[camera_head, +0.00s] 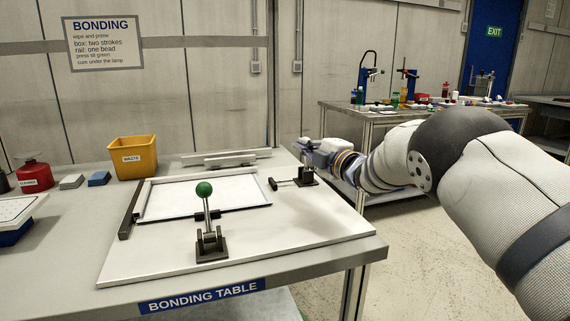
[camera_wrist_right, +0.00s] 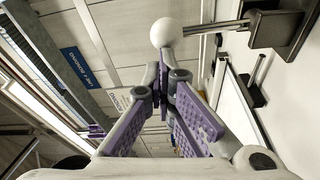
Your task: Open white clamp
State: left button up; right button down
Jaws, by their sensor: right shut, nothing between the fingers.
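The white clamp (camera_head: 304,178) stands at the right edge of the white board, with a black base and a dark arm pointing left. Its white ball knob (camera_wrist_right: 166,32) and metal lever (camera_wrist_right: 213,26) show clearly in the right wrist view; the dark clamp body (camera_wrist_right: 278,27) is at the top right there. My right gripper (camera_head: 314,150) is above the clamp in the head view, partly hiding its upper part. In the right wrist view the gripper (camera_wrist_right: 165,76) is shut and empty, its fingertips just short of the ball. My left gripper is not in view.
A green-knobbed clamp (camera_head: 210,243) stands at the board's front. A framed panel (camera_head: 172,198) lies on the board (camera_head: 290,237). A yellow waste bin (camera_head: 133,165), red container (camera_head: 34,178) and small blocks (camera_head: 98,178) are at the back left. The board's front right is clear.

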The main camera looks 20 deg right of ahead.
jog(key=shift+w+d+m+t+h+b, duration=0.15)
jog(key=shift+d+m+t, duration=0.25)
jog(key=shift+d+m, duration=1.1)
jog(key=shift+w+d+m+t+h+b, duration=0.15)
jog(key=shift+d+m+t, duration=0.25)
jog(key=shift+d+m, duration=1.1)
jog(key=shift+a+f+m, duration=0.1)
jog(key=shift+a+m, duration=0.3)
jog(key=shift+m, duration=0.1)
